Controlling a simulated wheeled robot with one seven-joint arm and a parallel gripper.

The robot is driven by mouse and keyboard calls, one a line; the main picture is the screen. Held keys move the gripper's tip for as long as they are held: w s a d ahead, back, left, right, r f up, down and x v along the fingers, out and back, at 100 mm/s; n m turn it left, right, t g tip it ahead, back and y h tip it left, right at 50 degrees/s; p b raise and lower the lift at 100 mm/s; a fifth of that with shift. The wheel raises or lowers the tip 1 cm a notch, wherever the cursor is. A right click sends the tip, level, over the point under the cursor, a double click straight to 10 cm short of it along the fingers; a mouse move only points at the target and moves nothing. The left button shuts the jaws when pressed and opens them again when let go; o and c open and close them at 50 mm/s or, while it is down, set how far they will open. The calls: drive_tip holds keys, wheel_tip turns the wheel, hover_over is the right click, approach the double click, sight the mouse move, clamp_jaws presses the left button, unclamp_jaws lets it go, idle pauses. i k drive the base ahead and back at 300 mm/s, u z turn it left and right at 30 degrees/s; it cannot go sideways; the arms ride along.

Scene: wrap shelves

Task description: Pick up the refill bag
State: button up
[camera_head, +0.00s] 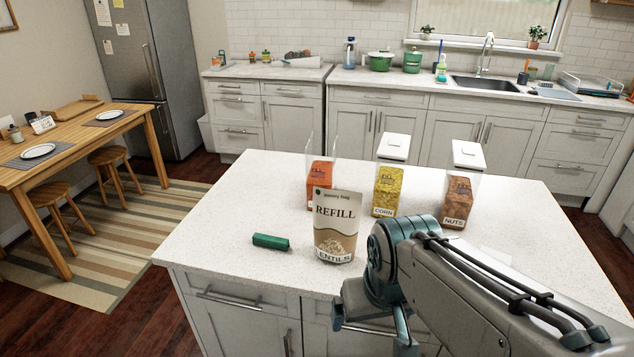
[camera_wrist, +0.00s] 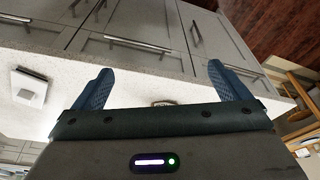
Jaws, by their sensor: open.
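The refill bag (camera_head: 336,225) stands upright on the white island counter in the head view. It is tan and white, printed REFILL, with a LENTILS label at its base. My gripper (camera_head: 375,335) is open, right of the bag and nearer the camera, around the island's front edge. My forearm hides part of the counter. In the wrist view, the two blue fingers (camera_wrist: 163,85) are spread wide, with cabinet fronts and the counter edge beyond. A small dark-rimmed shape (camera_wrist: 163,102) shows low between them; I cannot tell what it is.
Behind the bag stand a clear container with orange contents (camera_head: 320,183), a corn canister (camera_head: 387,188) and a nuts canister (camera_head: 460,195). A small green block (camera_head: 270,242) lies left of the bag. The island's left side (camera_head: 215,220) is clear.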

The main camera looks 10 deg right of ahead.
sight(335, 213)
drive_tip(key=z, duration=3.75)
drive_tip(key=k, duration=1.95)
drive_tip(key=u, duration=1.3)
